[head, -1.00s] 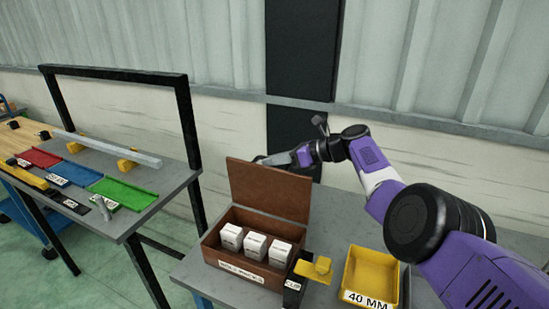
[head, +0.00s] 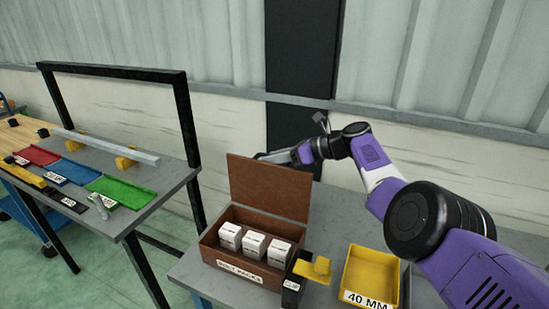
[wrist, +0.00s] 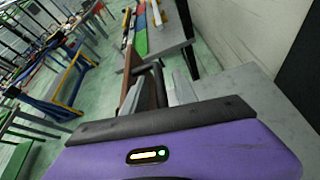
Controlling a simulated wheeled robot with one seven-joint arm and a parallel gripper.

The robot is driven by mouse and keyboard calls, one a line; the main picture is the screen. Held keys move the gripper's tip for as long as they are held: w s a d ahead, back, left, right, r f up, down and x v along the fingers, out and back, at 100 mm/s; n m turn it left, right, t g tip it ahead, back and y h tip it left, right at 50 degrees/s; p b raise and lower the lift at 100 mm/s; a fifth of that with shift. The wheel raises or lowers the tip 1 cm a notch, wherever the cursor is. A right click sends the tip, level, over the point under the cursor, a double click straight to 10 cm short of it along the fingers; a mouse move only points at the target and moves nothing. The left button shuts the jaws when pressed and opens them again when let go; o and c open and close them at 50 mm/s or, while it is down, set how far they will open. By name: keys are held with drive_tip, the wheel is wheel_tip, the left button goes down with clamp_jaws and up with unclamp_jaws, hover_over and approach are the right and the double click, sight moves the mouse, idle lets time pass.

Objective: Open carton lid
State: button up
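The brown carton (head: 210,238) stands on the grey bench with its front label facing me. Its lid (head: 268,188) is raised, standing about upright at the carton's back edge, so the inside shows. Several small white boxes (head: 253,244) stand in a row inside. My gripper (head: 270,156) is at the top edge of the lid, partly hidden behind it. In the wrist view the lid shows as a narrow brown strip (wrist: 131,82) close beside the dark fingers (wrist: 160,85). I cannot tell whether the fingers are open, shut or touching the lid.
A yellow bin (head: 348,283) labelled 40 MM stands right of the carton. A black holder with a yellow piece (head: 318,268) stands at its front right corner. Another table (head: 150,208) with coloured trays is on the left. The wall is close behind.

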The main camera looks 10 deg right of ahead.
drive_tip(key=shift+r, duration=0.1)
drive_tip(key=shift+s+d+r+p, duration=0.1)
drive_tip(key=shift+d+r+p, duration=0.15)
drive_tip(key=shift+p, duration=0.25)
drive_tip(key=p+v, duration=0.2)
drive_tip(key=v, duration=0.5)
drive_tip(key=shift+f, duration=0.15)
drive_tip(key=shift+s+d, duration=0.1)
